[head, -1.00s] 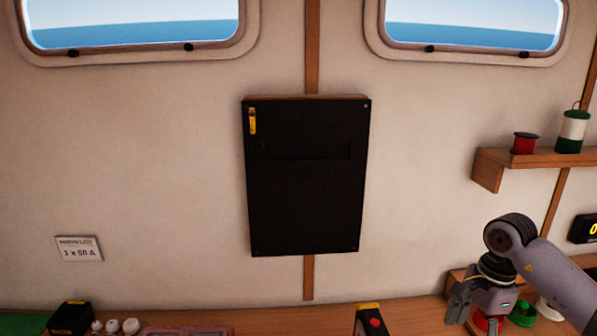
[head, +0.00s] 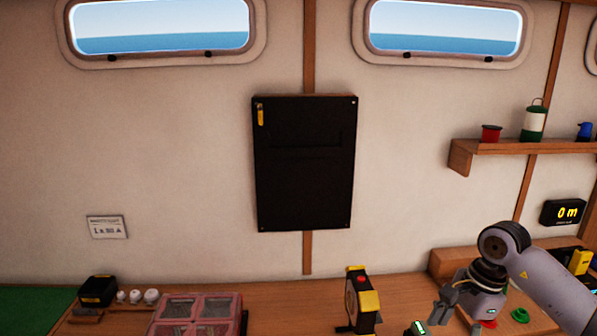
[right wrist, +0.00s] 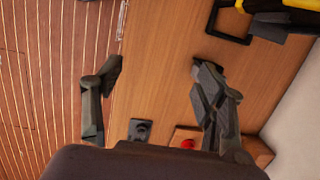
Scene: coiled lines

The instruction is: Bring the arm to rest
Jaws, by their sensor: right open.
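My right arm (head: 535,262) comes in from the lower right of the head view, bent at its elbow, with the gripper (head: 445,309) hanging low over the wooden bench (head: 285,295). The gripper's tips are partly cut off by the bottom edge there. In the right wrist view the gripper (right wrist: 156,72) has its two fingers spread wide with nothing between them but the bench top beyond. My left gripper is in neither view.
A black and yellow device (head: 362,300) stands left of my right gripper. A pink divided tray (head: 198,312) and a black box (head: 97,290) are further left. A shelf (head: 510,147) with a red spool (head: 490,133) and a display (head: 562,212) are at the right.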

